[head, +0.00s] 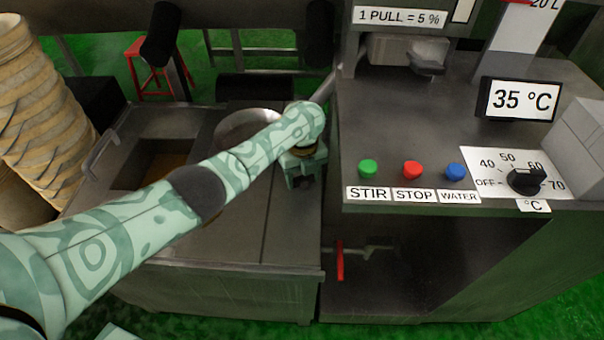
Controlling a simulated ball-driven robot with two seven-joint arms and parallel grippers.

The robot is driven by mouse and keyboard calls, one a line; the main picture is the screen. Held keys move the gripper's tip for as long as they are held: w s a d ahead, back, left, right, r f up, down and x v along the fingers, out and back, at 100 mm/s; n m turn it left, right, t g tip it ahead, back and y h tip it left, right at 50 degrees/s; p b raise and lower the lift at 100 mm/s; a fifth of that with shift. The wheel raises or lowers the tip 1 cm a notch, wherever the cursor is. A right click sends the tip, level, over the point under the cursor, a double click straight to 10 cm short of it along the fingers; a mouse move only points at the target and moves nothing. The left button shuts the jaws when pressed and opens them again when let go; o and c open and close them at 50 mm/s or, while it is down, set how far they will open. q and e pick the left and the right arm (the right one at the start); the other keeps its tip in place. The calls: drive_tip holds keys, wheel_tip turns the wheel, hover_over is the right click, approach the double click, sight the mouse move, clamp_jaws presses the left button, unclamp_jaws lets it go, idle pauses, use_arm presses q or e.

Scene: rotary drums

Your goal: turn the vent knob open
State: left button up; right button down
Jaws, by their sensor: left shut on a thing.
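My left arm reaches from the left across the metal bench. Its gripper (303,178) points down near the bench's right side, by the gap to the control cabinet. The gripper is shut on a small dark knob (303,183), which I take for the vent knob. The fingers and wrist hide most of it, so I cannot tell which way it is turned. No label for it shows. My right gripper is not in view.
The cabinet (440,130) at right carries green, red and blue buttons, a temperature dial (527,181) and a 35 °C display (518,99). A red-handled valve (340,260) is below. A round metal opening (235,127) lies behind my arm. Stacked baskets (40,120) stand at left.

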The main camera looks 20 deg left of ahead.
use_arm(q)
drive_tip(key=n+p, duration=0.1)
drive_tip(key=n, duration=0.1)
drive_tip(key=shift+r+n, duration=0.15)
drive_tip(key=shift+n, duration=0.25)
drive_tip(key=n, duration=0.3)
drive_tip(key=shift+n+p, duration=0.3)
drive_tip(key=shift+p, duration=0.1)
drive_tip(key=n, duration=0.3)
drive_tip(key=shift+n, duration=1.7)
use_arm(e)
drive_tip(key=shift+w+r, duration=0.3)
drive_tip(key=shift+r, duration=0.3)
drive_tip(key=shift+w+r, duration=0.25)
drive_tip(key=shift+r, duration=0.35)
use_arm(q)
drive_tip(key=o, duration=1)
